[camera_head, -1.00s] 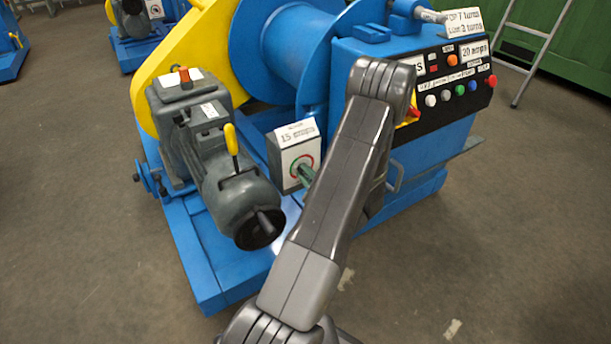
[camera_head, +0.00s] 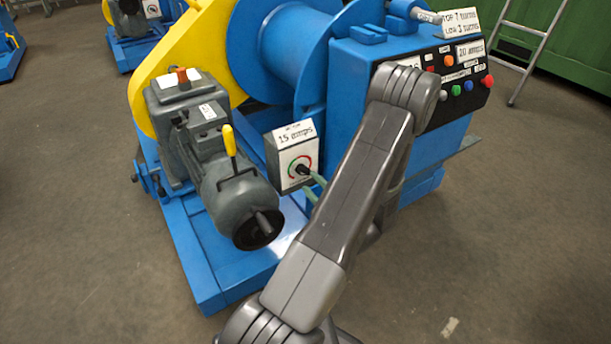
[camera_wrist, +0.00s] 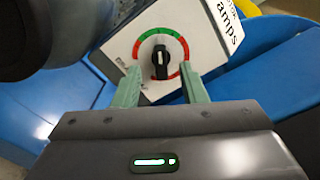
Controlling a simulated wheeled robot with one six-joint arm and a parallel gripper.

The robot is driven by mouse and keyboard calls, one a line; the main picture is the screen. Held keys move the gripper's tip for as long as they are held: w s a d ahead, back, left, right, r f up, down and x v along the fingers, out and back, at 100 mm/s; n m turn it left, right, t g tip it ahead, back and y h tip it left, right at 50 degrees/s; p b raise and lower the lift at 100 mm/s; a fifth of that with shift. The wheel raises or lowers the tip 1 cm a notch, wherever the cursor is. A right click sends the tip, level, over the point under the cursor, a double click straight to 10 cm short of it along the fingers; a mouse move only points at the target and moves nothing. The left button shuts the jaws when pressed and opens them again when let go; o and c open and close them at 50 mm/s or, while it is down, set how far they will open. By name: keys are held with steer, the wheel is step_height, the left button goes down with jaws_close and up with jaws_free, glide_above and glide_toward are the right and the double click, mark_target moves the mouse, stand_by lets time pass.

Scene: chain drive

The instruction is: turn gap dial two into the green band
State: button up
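The dial is a black knob (camera_wrist: 160,62) with a white pointer mark, inside a ring of green and red arcs on a pale box (camera_wrist: 118,50). In the head view the knob (camera_head: 304,171) sits on the front of the box (camera_head: 286,160) marked "15 amps"; the smaller line above is unreadable. In the wrist view the white mark is near upright, and green lies along the top of the ring. My gripper (camera_wrist: 160,72) is open, its two green fingers either side of and just below the knob. I see gaps and no contact. The head view shows the fingers (camera_head: 317,184) partly.
A grey motor (camera_head: 225,180) with a yellow lever stands left of the box and intrudes at the wrist view's upper left. A control panel (camera_head: 462,80) with buttons and a "20 amps" label is at the right. A blue drum (camera_head: 285,50) is behind. Floor in front is clear.

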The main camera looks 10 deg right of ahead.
mark_target(302, 173)
steer(key=p+v, duration=0.1)
steer(key=v, duration=0.7)
steer(key=b+x, duration=0.2)
steer(key=x, duration=1.1)
steer(key=shift+w+a, duration=0.1)
steer(key=shift+w, duration=0.2)
